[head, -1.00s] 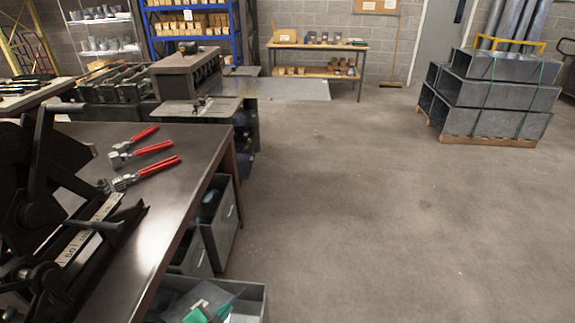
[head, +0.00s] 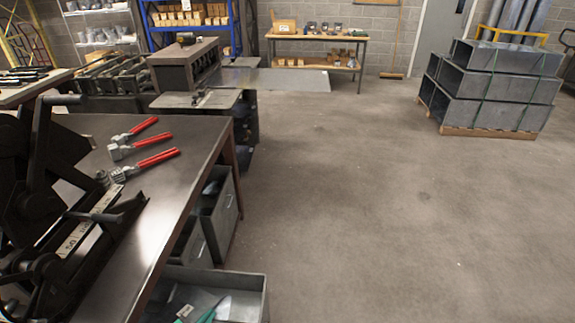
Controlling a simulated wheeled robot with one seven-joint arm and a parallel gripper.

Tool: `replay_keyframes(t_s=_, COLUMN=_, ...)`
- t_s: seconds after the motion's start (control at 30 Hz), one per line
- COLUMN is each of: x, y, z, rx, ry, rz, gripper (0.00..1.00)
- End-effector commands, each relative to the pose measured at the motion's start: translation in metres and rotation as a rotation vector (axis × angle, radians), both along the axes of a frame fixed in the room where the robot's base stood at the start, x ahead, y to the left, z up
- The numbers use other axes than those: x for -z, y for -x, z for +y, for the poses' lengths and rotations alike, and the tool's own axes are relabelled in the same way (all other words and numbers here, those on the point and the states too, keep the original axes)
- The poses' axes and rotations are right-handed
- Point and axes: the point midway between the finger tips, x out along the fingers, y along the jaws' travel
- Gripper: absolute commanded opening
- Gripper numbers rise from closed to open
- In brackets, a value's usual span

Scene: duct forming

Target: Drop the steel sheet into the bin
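A thin flat grey steel sheet (head: 300,80) extends to the right from the dark machine area beyond the bench, above the floor. I cannot tell what supports it, and its left part merges with the machine. A grey open-topped bin (head: 258,299) stands at the bottom of the view, right of the bench's lower front. Its lower part is cut off by the frame edge. Green-handled items (head: 208,314) and grey pieces lie inside it. My gripper is not in view.
The dark workbench (head: 180,190) on the left holds red-handled tools (head: 145,160) and a black bending device (head: 50,200). Drawers (head: 218,220) sit under it. A pallet of strapped duct sections (head: 495,88) stands at right. The middle floor is clear.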

Motion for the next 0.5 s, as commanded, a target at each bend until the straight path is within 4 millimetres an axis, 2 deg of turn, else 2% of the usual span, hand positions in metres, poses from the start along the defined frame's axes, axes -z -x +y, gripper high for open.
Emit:
replay_keyframes(t_s=0.2, x=0.0082, y=-0.0004, z=-0.0001, rx=0.000, ry=-0.001, rz=-0.002, gripper=0.00)
replay_keyframes(t_s=0.47, x=0.0086, y=-0.0005, z=-0.0002, rx=0.000, ry=-0.001, rz=-0.002, gripper=0.00)
replay_keyframes(t_s=0.5, x=0.0086, y=-0.0005, z=-0.0002, rx=0.000, ry=-0.001, rz=-0.002, gripper=0.12)
